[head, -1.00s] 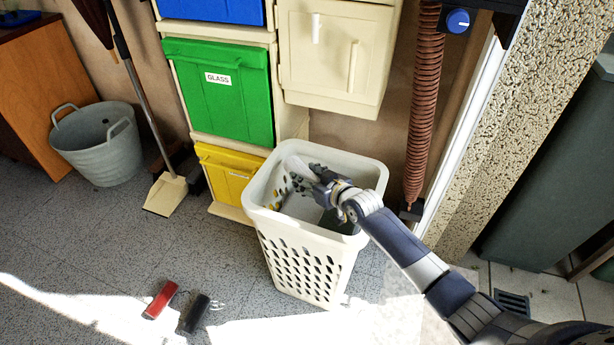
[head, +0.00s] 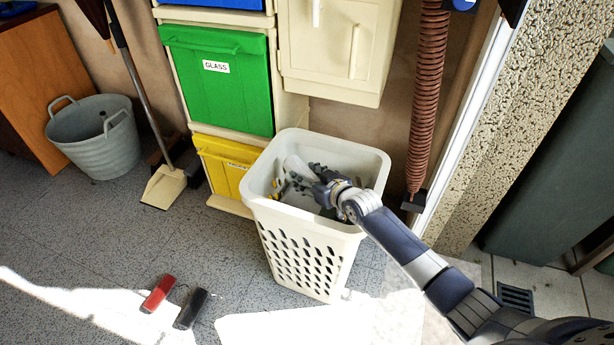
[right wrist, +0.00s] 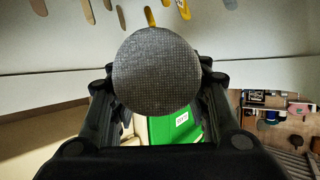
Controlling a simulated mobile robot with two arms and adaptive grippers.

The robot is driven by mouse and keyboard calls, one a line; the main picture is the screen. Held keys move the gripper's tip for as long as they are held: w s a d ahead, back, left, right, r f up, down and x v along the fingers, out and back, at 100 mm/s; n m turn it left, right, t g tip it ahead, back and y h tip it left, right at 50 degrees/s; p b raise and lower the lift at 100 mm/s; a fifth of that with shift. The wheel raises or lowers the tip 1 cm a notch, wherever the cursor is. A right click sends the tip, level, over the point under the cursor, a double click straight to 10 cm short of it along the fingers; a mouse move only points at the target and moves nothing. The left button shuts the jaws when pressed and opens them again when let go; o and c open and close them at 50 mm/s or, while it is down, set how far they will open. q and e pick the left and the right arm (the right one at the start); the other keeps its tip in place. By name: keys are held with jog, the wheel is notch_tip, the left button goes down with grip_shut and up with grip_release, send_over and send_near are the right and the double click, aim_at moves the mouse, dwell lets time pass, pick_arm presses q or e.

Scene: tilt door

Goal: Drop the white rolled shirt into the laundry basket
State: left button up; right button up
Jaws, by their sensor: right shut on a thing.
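The laundry basket (head: 310,262) is a tall white plastic bin with slotted walls and an open top, upright on the floor. My right gripper (head: 318,184) reaches in over the near right rim and is inside the mouth. It is shut on the white rolled shirt (head: 297,169), which lies within the basket's opening as a pale roll. In the right wrist view the roll's round end (right wrist: 156,72) looks grey between the fingers, with the slotted basket wall (right wrist: 50,52) close beyond. The basket's bottom is mostly hidden. My left gripper is not in view.
Green (head: 222,82) and yellow (head: 222,163) recycling bins stand behind the basket. A grey tub (head: 97,145) and a dustpan (head: 163,187) are at left. Red (head: 158,293) and black (head: 190,309) objects lie on the floor in front. A brown ribbed hose (head: 425,110) hangs at right.

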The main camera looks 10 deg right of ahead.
jog(key=o, duration=1.2)
jog(key=shift+c, duration=0.2)
notch_tip(320, 180, up, 10)
jog(key=shift+r, duration=0.1)
